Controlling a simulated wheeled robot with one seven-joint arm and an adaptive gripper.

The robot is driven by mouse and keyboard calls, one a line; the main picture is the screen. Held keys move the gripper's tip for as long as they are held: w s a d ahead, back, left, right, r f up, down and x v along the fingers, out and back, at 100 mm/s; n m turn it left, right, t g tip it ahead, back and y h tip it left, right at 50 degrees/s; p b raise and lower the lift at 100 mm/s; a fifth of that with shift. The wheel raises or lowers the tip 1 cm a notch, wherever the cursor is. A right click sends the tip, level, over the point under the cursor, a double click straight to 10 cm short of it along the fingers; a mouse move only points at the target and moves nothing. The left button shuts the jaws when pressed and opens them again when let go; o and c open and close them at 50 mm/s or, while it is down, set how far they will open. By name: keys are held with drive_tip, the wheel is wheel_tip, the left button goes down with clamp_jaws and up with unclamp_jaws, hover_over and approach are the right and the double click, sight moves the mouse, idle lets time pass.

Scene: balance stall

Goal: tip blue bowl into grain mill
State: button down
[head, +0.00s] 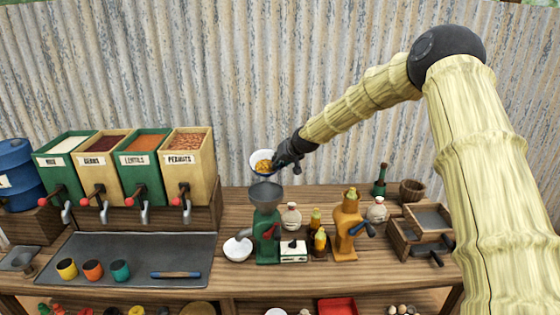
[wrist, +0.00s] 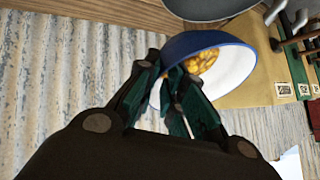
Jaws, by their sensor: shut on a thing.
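The blue bowl (head: 256,172), white inside, is held in the air just above the grain mill's hopper in the head view. Its inside faces the head camera, so it looks tilted. Yellow-orange grain (head: 264,166) lies in it. My gripper (head: 281,158) is shut on the bowl's rim at its right side. In the wrist view the bowl (wrist: 205,42) sits between the fingertips (wrist: 172,82), with grain (wrist: 201,62) inside. The green grain mill (head: 267,228) stands on the counter with a grey round hopper (head: 265,193) on top. A dark grey round edge (wrist: 205,8), probably the hopper, shows beyond the bowl.
A white bowl (head: 238,250) stands left of the mill. A white box (head: 293,252), bottles (head: 318,240) and an orange mill (head: 346,228) stand close on the right. Labelled dispensers (head: 188,165) stand left. A grey tray (head: 140,259) holds several cups. A corrugated wall stands behind.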

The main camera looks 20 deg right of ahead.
drive_tip(key=shift+x, duration=0.8)
drive_tip(key=shift+w+d+t, duration=0.15)
drive_tip(key=shift+w+t, duration=0.05)
drive_tip(key=shift+t, duration=0.3)
drive_tip(key=shift+b, duration=0.4)
drive_tip(key=shift+s+r+n+t+b, duration=0.15)
drive_tip(key=shift+s+r+t+b, duration=0.2)
drive_tip(key=shift+s, duration=0.25)
drive_tip(key=shift+s+r+n+t+b, duration=0.15)
drive_tip(key=shift+s+r+b, duration=0.1)
drive_tip(key=shift+s+r, duration=0.3)
drive_tip(key=shift+w+f+b, duration=0.5)
drive_tip(key=shift+w+f, duration=0.2)
drive_tip(key=shift+f, duration=0.05)
drive_tip(key=shift+s+r+t+b, duration=0.45)
drive_tip(key=shift+s+r+t, duration=0.05)
drive_tip(key=shift+s+r, duration=0.1)
drive_tip(key=shift+w+f+b, duration=0.25)
drive_tip(key=shift+f+b, duration=0.1)
drive_tip(key=shift+b, duration=0.15)
drive_tip(key=shift+s+r+n+t+b, duration=0.2)
drive_tip(key=shift+s+n+t+b, duration=0.1)
drive_tip(key=shift+t+b, duration=0.2)
drive_tip(key=shift+h, duration=0.3)
